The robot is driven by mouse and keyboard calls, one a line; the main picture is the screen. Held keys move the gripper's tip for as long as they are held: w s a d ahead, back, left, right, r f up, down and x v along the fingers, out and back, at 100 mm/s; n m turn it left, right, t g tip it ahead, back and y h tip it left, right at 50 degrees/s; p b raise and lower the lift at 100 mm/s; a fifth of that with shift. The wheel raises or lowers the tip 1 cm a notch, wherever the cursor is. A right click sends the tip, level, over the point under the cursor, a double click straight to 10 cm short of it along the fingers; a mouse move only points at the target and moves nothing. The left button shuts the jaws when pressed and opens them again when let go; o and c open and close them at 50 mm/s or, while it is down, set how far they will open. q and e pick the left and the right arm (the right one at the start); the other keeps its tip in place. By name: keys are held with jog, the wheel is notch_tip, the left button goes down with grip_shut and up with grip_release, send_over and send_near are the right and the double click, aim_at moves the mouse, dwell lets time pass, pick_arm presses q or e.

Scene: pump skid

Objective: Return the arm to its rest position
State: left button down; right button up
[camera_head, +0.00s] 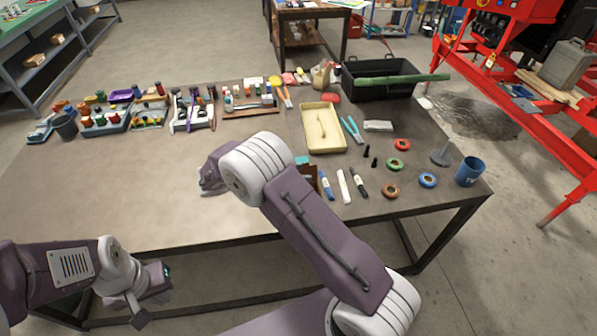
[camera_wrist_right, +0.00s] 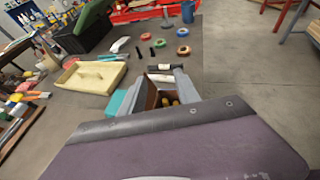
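My right arm crosses the middle of the head view, its white joint above the table (camera_head: 130,220); it hides the right gripper there. In the right wrist view the grey fingers of my right gripper (camera_wrist_right: 158,88) stand apart. Between them shows a brown open box (camera_wrist_right: 152,98) with yellow things inside; whether the fingers touch it I cannot tell. The box also shows partly behind the arm in the head view (camera_head: 312,178). My left arm comes in at the lower left. Its left gripper (camera_head: 142,306) hangs below the table's front edge, its fingers too unclear to read.
Markers (camera_head: 343,186), tape rolls (camera_head: 391,191) and a blue cup (camera_head: 469,171) lie or stand right of my right arm. A cream tray (camera_head: 321,128) lies beyond it. Bottles and racks (camera_head: 105,118) line the back. The table's left front is clear.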

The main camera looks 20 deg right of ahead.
jog(key=s+d+r+m+g, duration=0.1)
jog(key=s+d+r+m, duration=0.15)
jog(key=d+r, duration=0.3)
jog(key=s+d+f+m+g+y, duration=0.1)
jog(key=s+m+g+y, duration=0.1)
jog(key=s+m+y, duration=0.6)
jog(key=s+a+f+m+y, duration=0.3)
jog(key=s+a+f, duration=0.35)
jog(key=s, duration=0.35)
jog(key=w+a+f+m+t+y, duration=0.1)
jog(key=w+a+m+t+y, duration=0.1)
jog(key=a+m, duration=0.3)
jog(key=shift+w+f+m+t+y, duration=0.3)
jog(key=shift+f+m+t, duration=0.15)
jog(key=shift+t, duration=0.15)
